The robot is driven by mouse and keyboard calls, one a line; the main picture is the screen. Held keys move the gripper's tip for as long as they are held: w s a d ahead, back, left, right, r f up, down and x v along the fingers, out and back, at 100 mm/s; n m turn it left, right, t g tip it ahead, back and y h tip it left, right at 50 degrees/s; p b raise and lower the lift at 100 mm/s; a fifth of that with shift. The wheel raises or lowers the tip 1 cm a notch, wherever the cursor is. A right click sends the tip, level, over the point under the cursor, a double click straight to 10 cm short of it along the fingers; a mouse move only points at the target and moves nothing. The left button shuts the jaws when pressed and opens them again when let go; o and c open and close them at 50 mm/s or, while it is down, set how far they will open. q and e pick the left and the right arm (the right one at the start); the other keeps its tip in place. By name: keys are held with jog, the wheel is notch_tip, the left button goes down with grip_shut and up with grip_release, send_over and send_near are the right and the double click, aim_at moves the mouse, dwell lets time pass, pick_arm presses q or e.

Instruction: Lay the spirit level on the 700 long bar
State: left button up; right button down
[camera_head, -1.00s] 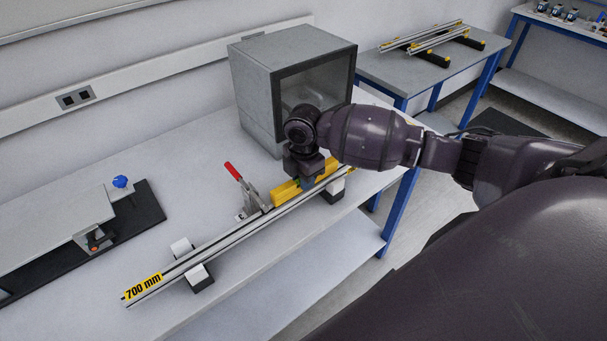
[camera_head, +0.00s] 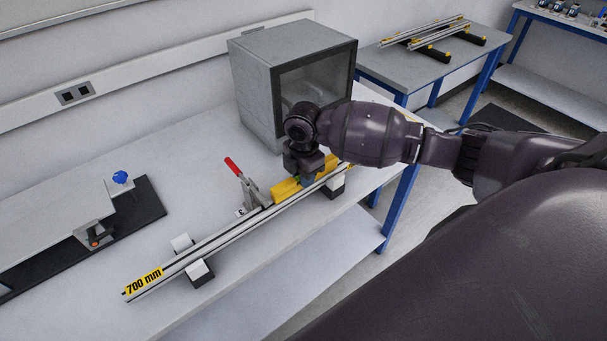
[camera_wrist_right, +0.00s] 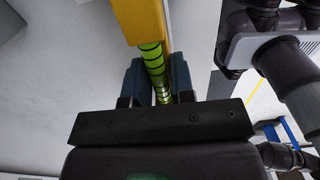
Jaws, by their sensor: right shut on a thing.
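The yellow spirit level (camera_head: 285,191) lies lengthwise along the far half of the silver 700 long bar (camera_head: 222,238). The bar has a yellow "700 mm" label at its near left end. I cannot tell whether the level touches the bar or sits just above it. My right gripper (camera_head: 307,179) is shut on the level from above and hides its middle. In the right wrist view the level's yellow end (camera_wrist_right: 143,18) and green vial part run between the fingers of my right gripper (camera_wrist_right: 157,82). My left gripper is not in view.
A red-handled toggle clamp (camera_head: 242,185) stands beside the bar. Black-and-white supports (camera_head: 200,273) carry the bar. A grey cabinet (camera_head: 255,85) stands behind my right gripper. A fixture with a blue knob (camera_head: 120,177) is at the left. More bars (camera_head: 430,38) lie on another table.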

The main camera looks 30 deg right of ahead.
jog(key=shift+f, duration=0.2)
jog(key=c, duration=0.9)
grip_release()
notch_tip(320, 180, up, 11)
jog(key=shift+f+b, duration=0.1)
jog(key=shift+b, duration=0.25)
